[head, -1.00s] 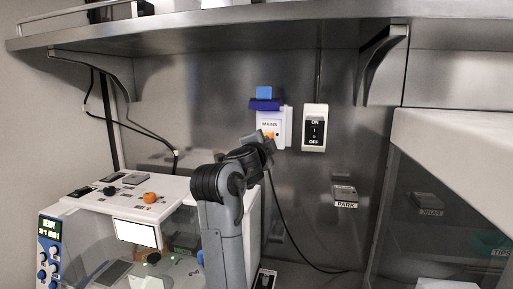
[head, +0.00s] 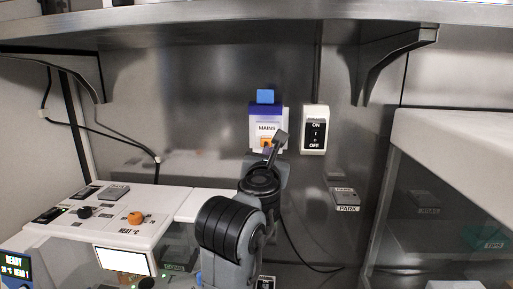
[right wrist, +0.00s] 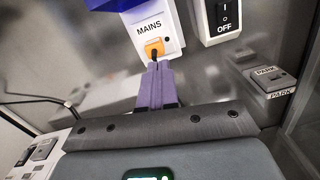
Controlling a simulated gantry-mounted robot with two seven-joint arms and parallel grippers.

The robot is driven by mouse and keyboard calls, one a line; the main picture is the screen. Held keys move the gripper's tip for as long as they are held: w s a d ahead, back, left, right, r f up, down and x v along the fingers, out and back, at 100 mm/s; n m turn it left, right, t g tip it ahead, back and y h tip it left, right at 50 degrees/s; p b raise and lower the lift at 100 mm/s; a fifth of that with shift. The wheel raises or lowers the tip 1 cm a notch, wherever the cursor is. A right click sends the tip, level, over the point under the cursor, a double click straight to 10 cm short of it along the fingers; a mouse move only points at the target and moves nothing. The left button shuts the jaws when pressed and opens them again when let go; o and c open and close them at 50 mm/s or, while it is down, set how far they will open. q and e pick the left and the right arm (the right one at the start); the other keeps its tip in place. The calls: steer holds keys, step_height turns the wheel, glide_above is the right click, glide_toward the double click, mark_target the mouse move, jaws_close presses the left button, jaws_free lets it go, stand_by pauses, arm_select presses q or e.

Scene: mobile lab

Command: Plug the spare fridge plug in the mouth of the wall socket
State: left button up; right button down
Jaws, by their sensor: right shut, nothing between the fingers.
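The white wall socket marked MAINS (head: 256,136) is on the steel back wall, with a blue part on top; it also shows in the right wrist view (right wrist: 142,30). An orange block (right wrist: 154,47) with a dark spot sits on its front, apparently the plug in the mouth; its depth is unclear. A dark cable (head: 294,245) hangs below, its upper end hidden by my arm. My right gripper (head: 272,149) is at the socket's lower front. Its purple fingers (right wrist: 158,66) are shut and empty, tips just below the orange block; contact is unclear. My left gripper is out of view.
A white ON/OFF switch box (head: 315,130) is close right of the socket. A grey PARK holder (head: 344,196) is lower right. A white instrument with an orange knob (head: 136,217) stands at lower left. A metal shelf (head: 200,22) overhangs above.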

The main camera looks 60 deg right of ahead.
mark_target(266, 142)
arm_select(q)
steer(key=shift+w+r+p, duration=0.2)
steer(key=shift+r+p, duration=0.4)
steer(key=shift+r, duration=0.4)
arm_select(e)
steer(key=shift+n+y, duration=0.3)
steer(key=w+d, duration=0.2)
steer(key=w+d+f, duration=0.1)
steer(key=d, duration=0.1)
steer(key=shift+w+d+f, duration=0.1)
steer(key=shift+w+d, duration=0.1)
steer(key=shift+w, duration=0.2)
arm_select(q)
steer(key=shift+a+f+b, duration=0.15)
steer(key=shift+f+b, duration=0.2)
arm_select(e)
steer(key=shift+w+d, duration=0.1)
steer(key=shift+d, duration=0.2)
steer(key=shift+a, duration=0.1)
